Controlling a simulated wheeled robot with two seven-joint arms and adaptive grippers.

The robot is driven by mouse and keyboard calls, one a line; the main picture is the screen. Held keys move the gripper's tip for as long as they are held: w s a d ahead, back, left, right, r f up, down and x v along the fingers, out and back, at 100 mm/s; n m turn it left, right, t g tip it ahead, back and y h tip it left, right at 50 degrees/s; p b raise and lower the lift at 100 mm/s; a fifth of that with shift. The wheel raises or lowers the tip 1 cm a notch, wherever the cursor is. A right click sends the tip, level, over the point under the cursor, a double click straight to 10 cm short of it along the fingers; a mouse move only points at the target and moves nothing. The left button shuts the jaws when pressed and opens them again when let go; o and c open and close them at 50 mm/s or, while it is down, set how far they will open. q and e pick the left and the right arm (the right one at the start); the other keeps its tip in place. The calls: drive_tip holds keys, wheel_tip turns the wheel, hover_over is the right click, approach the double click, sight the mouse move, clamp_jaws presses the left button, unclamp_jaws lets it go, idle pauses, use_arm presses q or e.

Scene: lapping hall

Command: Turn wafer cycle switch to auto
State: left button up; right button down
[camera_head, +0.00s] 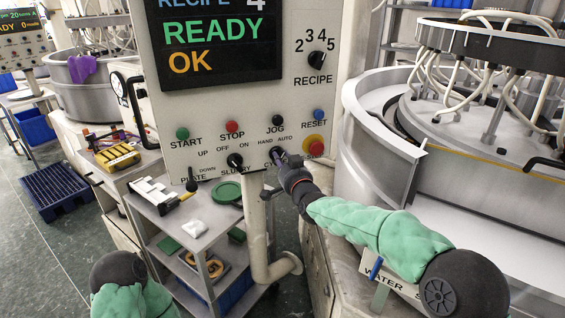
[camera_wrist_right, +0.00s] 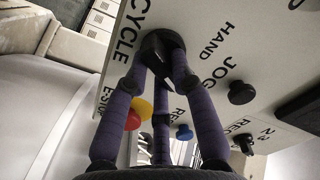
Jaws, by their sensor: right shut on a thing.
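The control panel (camera_head: 215,165) hangs in the middle of the head view. Its cycle switch is a black knob at the lower right, between the HAND and AUTO labels; in the head view my gripper mostly covers it. In the right wrist view the cycle switch (camera_wrist_right: 158,50) sits beside the CYCLE label, HAND to its right. My right gripper (camera_head: 281,160) has its purple fingers closed around this knob, also seen in the right wrist view (camera_wrist_right: 160,75). I cannot tell which label the knob points to. My left gripper is not in view; only part of my left arm shows.
The red emergency stop (camera_head: 314,146) on its yellow base sits just right of the gripper. The JOG button (camera_head: 278,120) is above, and the slurry switch (camera_head: 234,160) is to the left. A cart (camera_head: 170,222) stands below left; a large lapping machine (camera_head: 375,150) fills the right.

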idle(0.3)
drive_tip(key=c, duration=1)
unclamp_jaws()
drive_tip(key=shift+c, duration=0.2)
drive_tip(key=shift+s, duration=0.1)
drive_tip(key=v, duration=1.2)
